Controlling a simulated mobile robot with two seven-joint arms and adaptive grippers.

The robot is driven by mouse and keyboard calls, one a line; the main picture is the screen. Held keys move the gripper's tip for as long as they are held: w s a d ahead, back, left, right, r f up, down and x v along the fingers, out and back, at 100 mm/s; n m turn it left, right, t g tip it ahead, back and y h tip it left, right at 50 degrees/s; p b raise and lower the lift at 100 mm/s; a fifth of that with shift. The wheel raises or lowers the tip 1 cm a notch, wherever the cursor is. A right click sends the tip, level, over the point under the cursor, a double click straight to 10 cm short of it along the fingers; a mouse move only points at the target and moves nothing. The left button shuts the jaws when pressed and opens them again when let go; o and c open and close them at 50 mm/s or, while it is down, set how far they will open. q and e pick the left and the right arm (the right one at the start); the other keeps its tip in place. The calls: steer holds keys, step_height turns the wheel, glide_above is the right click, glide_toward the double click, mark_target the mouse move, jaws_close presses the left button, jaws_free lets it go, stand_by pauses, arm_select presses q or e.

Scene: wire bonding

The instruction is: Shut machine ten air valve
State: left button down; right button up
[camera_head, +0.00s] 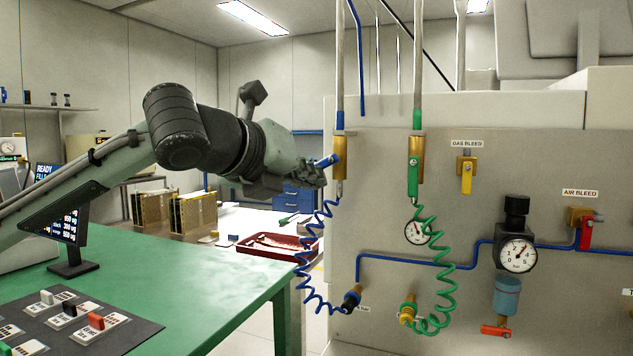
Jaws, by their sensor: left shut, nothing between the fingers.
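A blue-handled valve with a brass body (340,149) is on the blue-banded vertical pipe at the left edge of the grey machine panel. Its blue handle (327,161) sticks out to the left, across the pipe and tilted slightly down. My left gripper (319,174) is shut and empty, just below and beside this handle; I cannot tell whether it touches it. A green-handled valve (413,172) is on the pipe to the right, its handle in line with the pipe. No machine number can be read. My right gripper is not in view.
Coiled blue (312,250) and green (440,265) hoses hang below the valves. A regulator gauge (516,254), yellow gas bleed valve (467,176) and red air bleed valve (586,232) are on the panel. A green bench (200,290) fills the lower left.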

arm_select(q)
steer(key=shift+a+r+m+y, duration=0.25)
steer(key=shift+m+y, duration=0.25)
steer(key=shift+m, duration=0.3)
steer(key=shift+d, duration=0.15)
steer(key=shift+s+d+r, duration=0.15)
steer(key=shift+d+r, duration=0.2)
steer(key=shift+d, duration=0.25)
steer(key=shift+f, duration=0.1)
